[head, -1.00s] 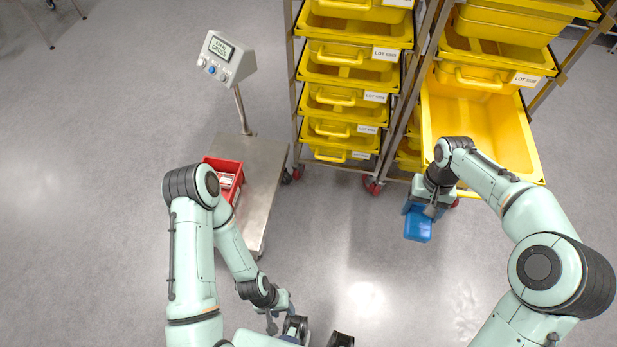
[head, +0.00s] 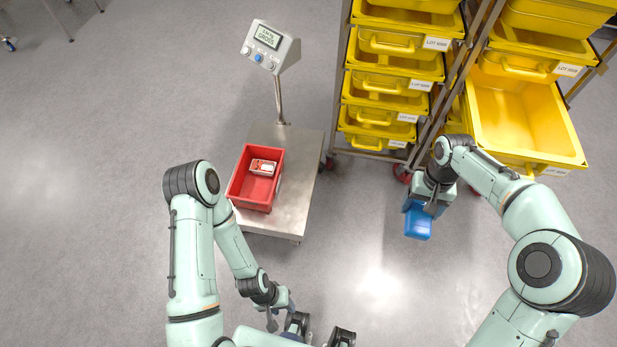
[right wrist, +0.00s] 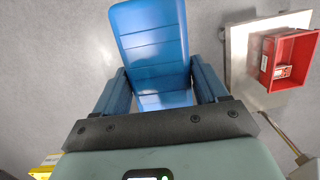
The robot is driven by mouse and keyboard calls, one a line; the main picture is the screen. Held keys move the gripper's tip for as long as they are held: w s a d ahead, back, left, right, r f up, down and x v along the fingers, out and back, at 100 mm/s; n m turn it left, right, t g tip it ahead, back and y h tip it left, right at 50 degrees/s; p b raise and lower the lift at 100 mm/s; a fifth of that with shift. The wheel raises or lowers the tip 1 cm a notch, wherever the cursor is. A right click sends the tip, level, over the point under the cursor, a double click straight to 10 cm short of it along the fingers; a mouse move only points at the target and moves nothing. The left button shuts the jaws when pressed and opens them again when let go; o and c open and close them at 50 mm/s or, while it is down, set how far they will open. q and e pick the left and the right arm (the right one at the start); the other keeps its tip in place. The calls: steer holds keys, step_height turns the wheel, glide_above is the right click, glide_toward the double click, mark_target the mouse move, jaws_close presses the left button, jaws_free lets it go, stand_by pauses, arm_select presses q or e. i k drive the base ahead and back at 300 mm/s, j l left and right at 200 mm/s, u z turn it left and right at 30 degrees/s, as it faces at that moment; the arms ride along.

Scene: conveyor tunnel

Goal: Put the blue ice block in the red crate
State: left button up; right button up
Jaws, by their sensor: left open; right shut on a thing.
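The blue ice block (head: 418,222) hangs from my right gripper (head: 425,204), which is shut on it above open floor. In the right wrist view the blue ice block (right wrist: 152,50) sits between the two fingers of the right gripper (right wrist: 162,90). The red crate (head: 235,190) stands on a steel scale platform to the left of the block, with a small red-and-white packet (head: 262,167) inside. The red crate also shows at the right in the right wrist view (right wrist: 267,60). My left gripper (head: 283,318) is low near my base, apart from the crate; its fingers are hard to see.
The steel scale platform (head: 300,185) carries a display head (head: 268,48) on a post at its far side. Racks of yellow trays stand behind, with one yellow tray (head: 520,125) pulled out at right. Grey floor is clear between scale and right arm.

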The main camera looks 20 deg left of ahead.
mark_target(256, 198)
steer(key=k+j, duration=0.1)
steer(key=j, duration=1.75)
steer(key=i+j, duration=0.1)
steer(key=j, duration=0.35)
steer(key=i+j, duration=0.15)
steer(key=j, duration=0.3)
steer(key=i+j, duration=0.2)
steer(key=j, duration=0.15)
steer(key=i+j, duration=0.2)
steer(key=j, duration=0.15)
